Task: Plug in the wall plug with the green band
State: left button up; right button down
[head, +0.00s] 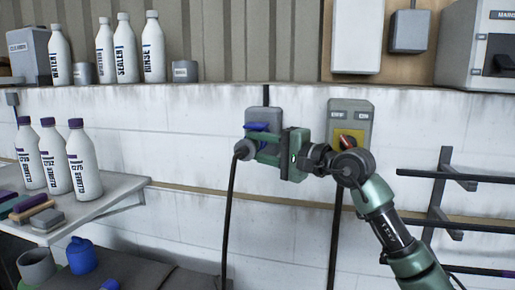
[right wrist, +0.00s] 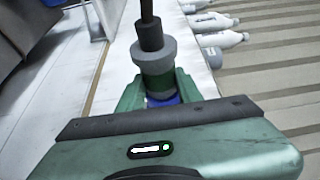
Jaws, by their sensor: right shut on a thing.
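My right gripper (head: 266,148) is at the wall, in front of a grey socket box with a blue part (head: 257,127). It is shut on a grey plug (head: 242,150) whose black cord hangs down the wall. In the right wrist view the plug (right wrist: 155,60) shows a dark green band (right wrist: 158,82) and sits between the fingers (right wrist: 158,92). A blue part (right wrist: 163,101) shows just below the band. The fingers hide where plug and socket meet, so I cannot tell whether the plug is seated. My left gripper is not in view.
Right of the socket is an OFF/ON switch box (head: 358,107) with a yellow plate, partly behind my arm. A black rack (head: 440,190) stands at right. Bottles (head: 84,165) stand on a left shelf (head: 118,184); more line the ledge (head: 200,86) above.

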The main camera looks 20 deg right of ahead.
jog(key=shift+s+a+b, duration=0.1)
jog(key=shift+b, duration=0.55)
dwell(0.7)
jog(key=shift+w, duration=0.2)
dwell(0.5)
jog(key=c, duration=0.8)
grip_release()
jog(key=o, duration=0.6)
jog(key=shift+c, duration=0.2)
